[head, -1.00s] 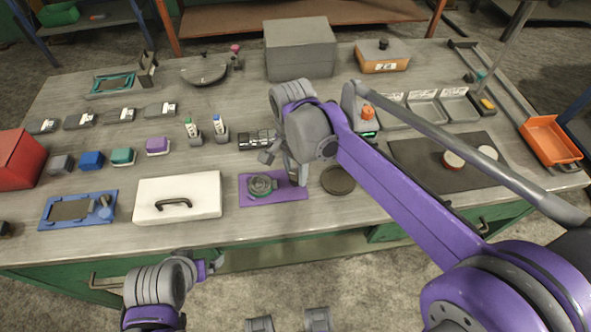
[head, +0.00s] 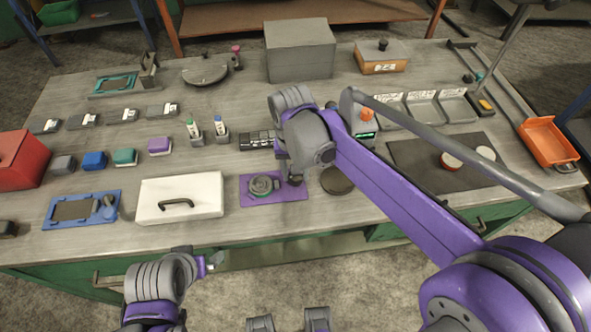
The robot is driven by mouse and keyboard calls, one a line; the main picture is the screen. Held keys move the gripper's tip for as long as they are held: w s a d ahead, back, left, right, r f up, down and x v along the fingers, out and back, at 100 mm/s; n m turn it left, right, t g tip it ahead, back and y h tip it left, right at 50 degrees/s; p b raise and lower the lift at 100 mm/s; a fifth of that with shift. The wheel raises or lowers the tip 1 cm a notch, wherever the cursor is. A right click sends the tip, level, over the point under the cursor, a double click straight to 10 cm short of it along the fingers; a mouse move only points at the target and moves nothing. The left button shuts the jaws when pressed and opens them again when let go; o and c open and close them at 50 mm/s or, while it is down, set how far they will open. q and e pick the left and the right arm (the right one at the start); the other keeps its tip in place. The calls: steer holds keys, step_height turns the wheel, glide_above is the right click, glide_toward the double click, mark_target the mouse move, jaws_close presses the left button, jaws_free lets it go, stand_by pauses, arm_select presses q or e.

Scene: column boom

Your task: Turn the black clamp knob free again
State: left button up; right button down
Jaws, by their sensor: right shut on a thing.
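The purple plate (head: 250,197) lies flat near the front edge of the bench, with a round grey-green part (head: 263,185) on it. The black clamp knob (head: 295,181) is a small dark shape at the plate's right side, mostly hidden under my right wrist. My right gripper (head: 291,175) reaches down over it and is shut on it; its fingers are largely covered by the wrist. My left gripper (head: 214,262) is in front of the bench, well away from the plate; its fingers are too small to read.
A white case (head: 180,188) stands left of the plate. A dark round disc (head: 337,181) lies close on its right. A black ribbed cylinder (head: 257,140) lies behind the plate. A dark mat (head: 415,155) is farther right. Bare bench lies in front of the plate.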

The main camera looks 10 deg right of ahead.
steer(key=n, duration=0.3)
steer(key=shift+n, duration=0.4)
steer(key=n, duration=0.3)
steer(key=shift+n, duration=0.3)
steer(key=n, duration=0.6)
steer(key=shift+n+p, duration=0.35)
steer(key=shift+n, duration=0.05)
steer(key=shift+c, duration=1.8)
jaws_free()
steer(key=shift+r, duration=0.1)
